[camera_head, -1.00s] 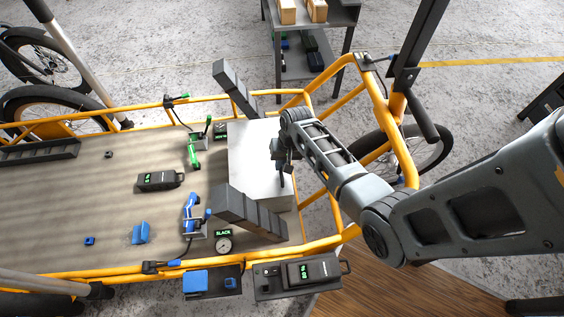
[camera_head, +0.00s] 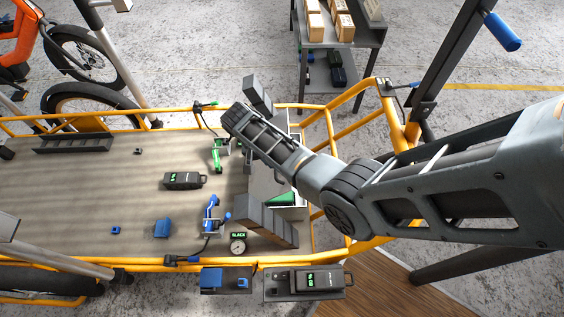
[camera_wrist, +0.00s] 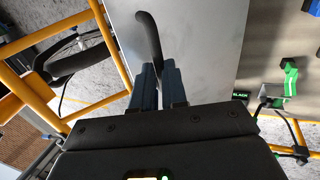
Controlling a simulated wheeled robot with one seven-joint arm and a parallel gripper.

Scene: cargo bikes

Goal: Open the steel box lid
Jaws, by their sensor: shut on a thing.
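The steel box (camera_head: 304,196) stands at the right end of the cargo bed in the head view. Its right part is open to view, with something green (camera_head: 285,199) inside. The grey lid (camera_wrist: 205,50) fills the upper middle of the wrist view, and its dark curved handle (camera_wrist: 148,35) runs down to my fingertips. My gripper (camera_wrist: 157,72) is shut on this handle.
A blue lever clamp (camera_head: 210,214), a green one (camera_head: 218,155) and a dial gauge (camera_head: 238,248) are close on the bed. The orange frame rail (camera_head: 350,97) rises at the right. A shelf with cartons (camera_head: 340,30) stands behind.

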